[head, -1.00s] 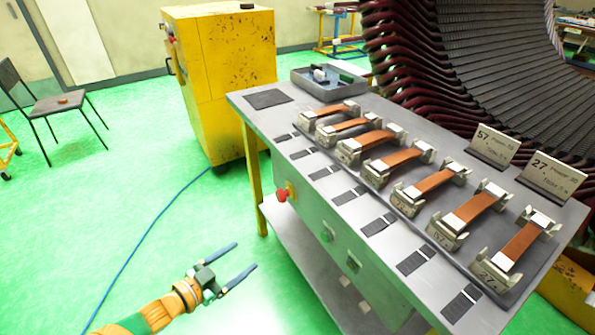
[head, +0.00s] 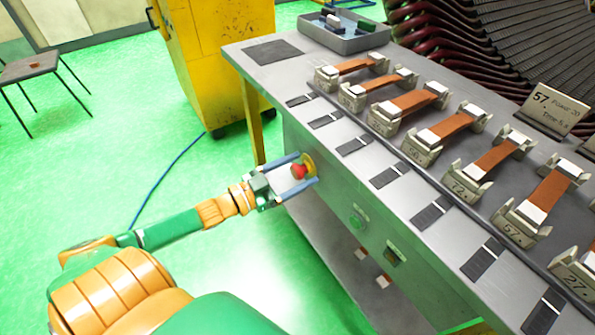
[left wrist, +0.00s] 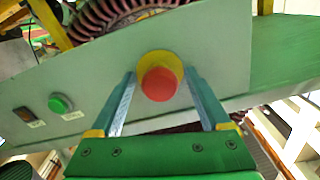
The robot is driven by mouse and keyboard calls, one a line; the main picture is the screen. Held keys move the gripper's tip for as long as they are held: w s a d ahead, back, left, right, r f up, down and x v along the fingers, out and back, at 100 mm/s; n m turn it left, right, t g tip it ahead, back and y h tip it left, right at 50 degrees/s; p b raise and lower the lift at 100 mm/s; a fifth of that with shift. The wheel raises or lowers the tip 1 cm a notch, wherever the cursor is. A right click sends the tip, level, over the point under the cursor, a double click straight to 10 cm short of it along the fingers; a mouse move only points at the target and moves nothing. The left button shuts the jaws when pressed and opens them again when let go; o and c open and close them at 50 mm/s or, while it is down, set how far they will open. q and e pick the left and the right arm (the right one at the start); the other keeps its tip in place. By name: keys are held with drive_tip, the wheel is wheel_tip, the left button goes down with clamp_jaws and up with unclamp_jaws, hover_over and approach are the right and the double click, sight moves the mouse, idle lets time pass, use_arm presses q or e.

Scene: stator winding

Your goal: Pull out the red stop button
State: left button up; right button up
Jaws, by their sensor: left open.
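The red stop button (head: 299,171) sits on a yellow round base on the front panel of the grey workbench. My left gripper (head: 304,171) is open at the panel, with one finger on each side of the button. In the left wrist view the red button (left wrist: 158,84) shows between the two fingers of the left gripper (left wrist: 160,95), with a gap on both sides. I cannot tell whether the fingertips touch the panel or the yellow base. My right gripper is not in view.
A green button (head: 357,221) and a dark switch (head: 394,257) are on the same panel, to the right. The bench top (head: 290,75) carries several copper bars in metal holders and a grey tray (head: 343,41). A yellow cabinet (head: 215,60) stands behind.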

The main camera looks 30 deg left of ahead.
use_arm(q)
drive_tip(key=shift+d, duration=0.1)
drive_tip(key=shift+c, duration=0.2)
clamp_jaws()
